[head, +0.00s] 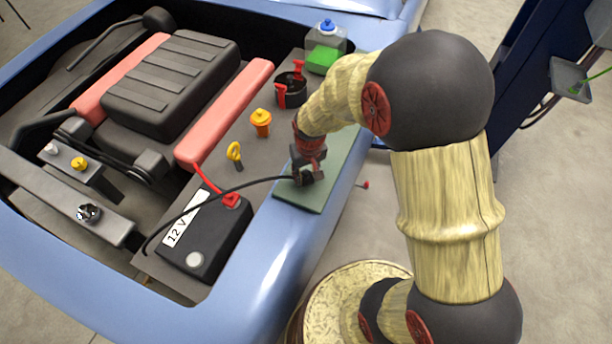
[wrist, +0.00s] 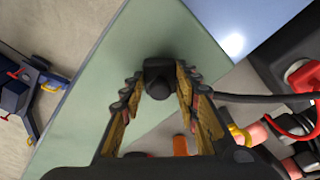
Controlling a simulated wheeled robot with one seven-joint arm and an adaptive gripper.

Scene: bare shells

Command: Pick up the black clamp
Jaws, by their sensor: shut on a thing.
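The black clamp (head: 309,178) is at the end of a black cable, over the green mat on the car's fender. My gripper (head: 304,166) reaches down onto it from above. In the wrist view the dark block of the clamp (wrist: 158,76) sits between the tips of my two fingers (wrist: 159,88), and the gripper is shut on it. I cannot tell whether the clamp touches the mat or is slightly above it. The fingers hide part of the clamp.
The green mat (head: 325,190) lies on the blue fender. The black cable (head: 228,187) arcs over the 12 V battery (head: 218,240), which has a red clamp (head: 231,199) on it. A yellow dipstick ring (head: 234,151), an orange cap (head: 261,121) and a green-filled reservoir (head: 324,58) stand nearby.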

